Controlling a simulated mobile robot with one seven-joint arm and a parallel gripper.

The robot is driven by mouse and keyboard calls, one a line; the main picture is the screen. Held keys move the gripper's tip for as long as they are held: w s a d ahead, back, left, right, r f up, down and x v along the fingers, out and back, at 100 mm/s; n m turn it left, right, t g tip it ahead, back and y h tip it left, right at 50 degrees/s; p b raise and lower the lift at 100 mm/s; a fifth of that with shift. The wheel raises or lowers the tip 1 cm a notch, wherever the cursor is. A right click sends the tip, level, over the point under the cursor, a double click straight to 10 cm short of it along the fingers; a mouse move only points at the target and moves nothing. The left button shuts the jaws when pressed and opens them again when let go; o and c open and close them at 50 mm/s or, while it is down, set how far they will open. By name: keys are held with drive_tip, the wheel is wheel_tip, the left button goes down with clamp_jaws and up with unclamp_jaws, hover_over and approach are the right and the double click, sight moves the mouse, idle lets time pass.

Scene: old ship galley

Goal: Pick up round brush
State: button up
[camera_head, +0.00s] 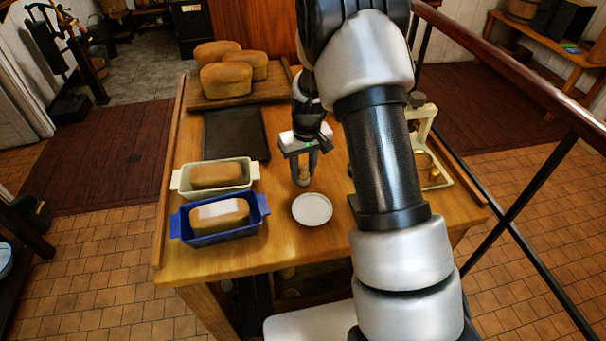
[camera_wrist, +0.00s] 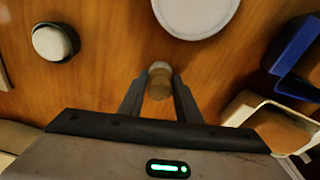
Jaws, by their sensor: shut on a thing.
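The round brush (camera_wrist: 159,82) shows between my fingertips in the wrist view, as a small round tan-brown thing with a pale top. My gripper (camera_wrist: 158,90) is shut on it. In the head view my gripper (camera_head: 302,172) points down over the wooden table, just behind the white plate, and the brush (camera_head: 302,180) shows as a small tan shape between the fingers. I cannot tell whether the brush touches the table.
A white plate (camera_head: 312,209) lies close in front of my gripper. Left are a cream loaf tin (camera_head: 182,181) and a blue loaf tin (camera_head: 262,205), each with bread. A dark tray (camera_head: 236,136) and a board with loaves (camera_head: 190,99) lie behind. A cream scale (camera_head: 440,165) stands right.

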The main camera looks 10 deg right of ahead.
sight(302, 166)
drive_tip(key=shift+c, duration=0.6)
wheel_tip(302, 166, up, 10)
drive_tip(key=shift+r, duration=0.1)
drive_tip(key=o, duration=0.4)
drive_tip(key=shift+c, duration=0.9)
drive_tip(key=shift+a, duration=0.1)
